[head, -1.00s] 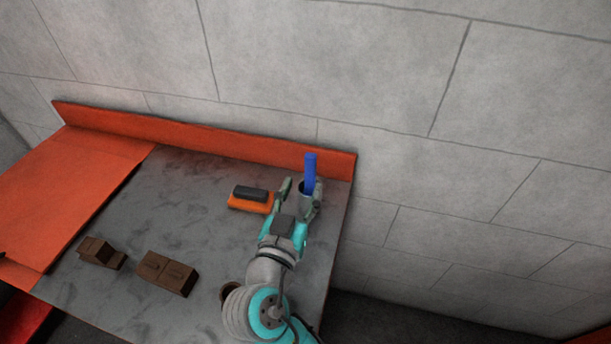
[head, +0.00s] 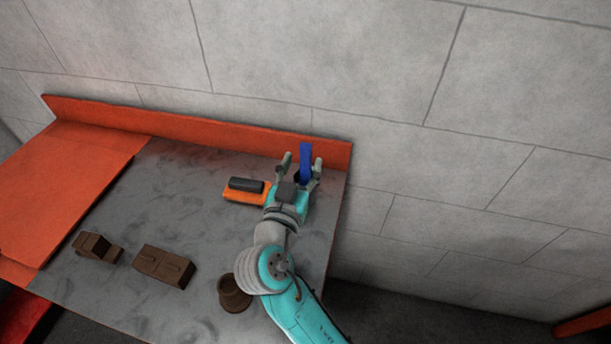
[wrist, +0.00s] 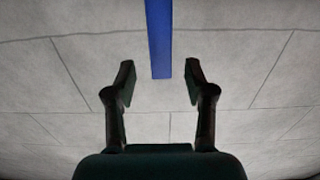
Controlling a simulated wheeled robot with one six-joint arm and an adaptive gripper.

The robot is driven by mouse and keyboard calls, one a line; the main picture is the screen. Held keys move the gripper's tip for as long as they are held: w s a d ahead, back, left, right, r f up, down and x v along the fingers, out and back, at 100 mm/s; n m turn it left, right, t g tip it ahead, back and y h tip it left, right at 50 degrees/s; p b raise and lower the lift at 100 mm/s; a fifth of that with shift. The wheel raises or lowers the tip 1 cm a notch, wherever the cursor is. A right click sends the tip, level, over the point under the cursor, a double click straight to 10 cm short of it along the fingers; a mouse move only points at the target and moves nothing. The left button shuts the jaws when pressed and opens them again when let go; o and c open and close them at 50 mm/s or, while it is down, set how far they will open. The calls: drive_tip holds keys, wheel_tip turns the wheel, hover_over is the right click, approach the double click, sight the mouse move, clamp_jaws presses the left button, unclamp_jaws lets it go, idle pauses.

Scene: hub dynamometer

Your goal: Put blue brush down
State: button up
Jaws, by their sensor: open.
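The blue brush (head: 306,160) stands upright near the table's back right corner, and its lower end is hidden by my gripper. My gripper (head: 302,162) is open, with one finger on each side of the brush in the head view. In the wrist view the brush (wrist: 158,38) shows as a blue bar from the top edge, and my gripper (wrist: 159,72) has its two fingers spread with clear gaps to it. A small part of a grey cup seems to show around the brush's base, mostly hidden.
An orange block with a dark top (head: 245,191) lies just left of my gripper. Brown blocks (head: 163,266) and a round brown piece (head: 235,293) lie nearer the front. An orange ledge (head: 200,128) and a block wall (head: 420,120) stand behind. The grey table's middle (head: 190,215) is clear.

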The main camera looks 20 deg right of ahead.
sight(305, 155)
drive_tip(key=x, duration=0.4)
drive_tip(key=shift+w, duration=0.15)
clamp_jaws()
